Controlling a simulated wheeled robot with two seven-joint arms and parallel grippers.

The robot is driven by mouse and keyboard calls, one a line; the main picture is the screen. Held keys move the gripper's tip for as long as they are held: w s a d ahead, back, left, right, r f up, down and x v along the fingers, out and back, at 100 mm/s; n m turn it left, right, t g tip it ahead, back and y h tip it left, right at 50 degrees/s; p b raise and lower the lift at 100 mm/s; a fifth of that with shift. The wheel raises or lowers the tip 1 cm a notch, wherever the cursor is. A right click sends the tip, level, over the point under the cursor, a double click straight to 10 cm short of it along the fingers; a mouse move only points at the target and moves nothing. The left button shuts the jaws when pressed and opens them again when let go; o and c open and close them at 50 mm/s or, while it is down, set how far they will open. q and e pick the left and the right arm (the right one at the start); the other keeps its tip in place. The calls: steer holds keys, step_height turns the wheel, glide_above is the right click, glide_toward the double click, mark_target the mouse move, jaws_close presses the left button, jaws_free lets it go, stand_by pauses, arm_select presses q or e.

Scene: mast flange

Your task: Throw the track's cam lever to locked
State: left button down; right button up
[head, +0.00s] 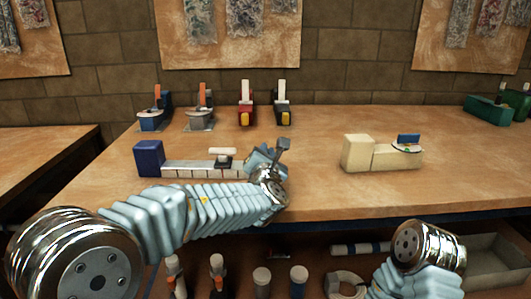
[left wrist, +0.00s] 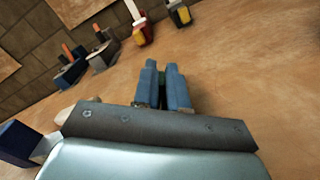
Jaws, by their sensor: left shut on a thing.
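The track (head: 200,169) is a pale segmented rail on the bench with a dark blue block (head: 148,158) at its left end. A carriage with a white top bar and dark base (head: 222,157) sits towards its right part. My left gripper (head: 262,160) is at the track's right end. In the left wrist view its two blue fingers (left wrist: 164,85) are close together around a narrow dark green piece (left wrist: 163,77). This seems to be the cam lever, mostly hidden by the fingers, so its setting cannot be read. My right gripper is out of view.
A cream block fixture (head: 370,153) with a dial and blue bar stands to the right. Several clamp-like tools, one red (head: 246,115), stand along the back. The bench between is clear. A shelf below holds parts.

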arm_select(q)
steer(key=c, duration=1.2)
jaws_free()
steer(key=shift+c, duration=0.2)
steer(key=s, duration=0.4)
steer(key=s+b, duration=0.1)
steer(key=s, duration=0.4)
steer(key=s+a+b, duration=0.1)
steer(key=s, duration=0.3)
steer(key=shift+s, duration=0.4)
steer(key=shift+c, duration=0.3)
